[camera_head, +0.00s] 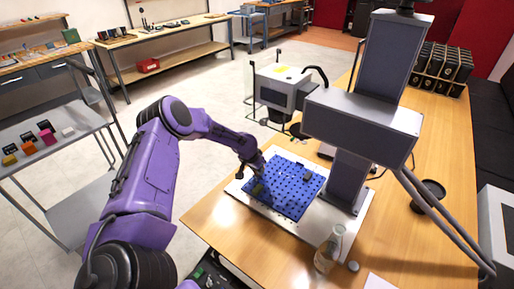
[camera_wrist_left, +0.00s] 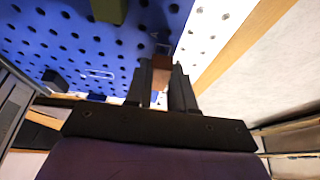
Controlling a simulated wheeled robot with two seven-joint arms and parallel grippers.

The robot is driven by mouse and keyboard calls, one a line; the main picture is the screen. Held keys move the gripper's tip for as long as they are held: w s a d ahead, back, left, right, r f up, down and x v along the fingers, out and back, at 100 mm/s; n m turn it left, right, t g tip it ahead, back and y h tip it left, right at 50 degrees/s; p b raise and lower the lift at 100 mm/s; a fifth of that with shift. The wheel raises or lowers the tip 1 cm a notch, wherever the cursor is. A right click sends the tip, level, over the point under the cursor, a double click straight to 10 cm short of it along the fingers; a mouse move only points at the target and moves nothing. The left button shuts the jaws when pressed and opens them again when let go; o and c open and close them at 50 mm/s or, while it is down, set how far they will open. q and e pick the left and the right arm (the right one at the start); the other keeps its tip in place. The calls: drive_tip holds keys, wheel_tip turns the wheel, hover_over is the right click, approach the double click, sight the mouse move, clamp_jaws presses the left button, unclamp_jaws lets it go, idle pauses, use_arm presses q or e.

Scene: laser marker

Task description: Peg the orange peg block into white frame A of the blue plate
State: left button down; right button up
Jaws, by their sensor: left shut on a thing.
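The blue plate (camera_head: 290,199) is full of round holes and lies on a white machine base. My left gripper (camera_head: 257,164) is over the plate's far left corner. In the left wrist view my left gripper (camera_wrist_left: 161,76) is shut on a block (camera_wrist_left: 161,62) that looks brown-orange in shade, apparently the orange peg block. Its underside is hidden, so I cannot tell whether it touches the plate (camera_wrist_left: 65,35). Another white frame (camera_wrist_left: 97,75) is empty. My right gripper is out of view.
An olive block (camera_head: 257,190) and a grey block (camera_head: 306,177) sit on the plate. The laser marker's column (camera_head: 348,180) rises at the plate's right. A glass flask (camera_head: 329,250) stands in front. Several coloured blocks, one orange (camera_head: 29,148), lie on the grey cart (camera_head: 60,165).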

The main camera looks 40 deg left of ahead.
use_arm(q)
drive_tip(key=shift+s+p, duration=0.25)
drive_tip(key=shift+p, duration=0.1)
idle(0.3)
drive_tip(key=shift+f+b, duration=0.55)
drive_tip(key=shift+f, duration=0.1)
idle(0.4)
drive_tip(key=c, duration=0.9)
unclamp_jaws()
drive_tip(key=shift+r, duration=0.15)
drive_tip(key=v, duration=1)
drive_tip(key=shift+r, duration=0.15)
drive_tip(key=shift+d, duration=0.1)
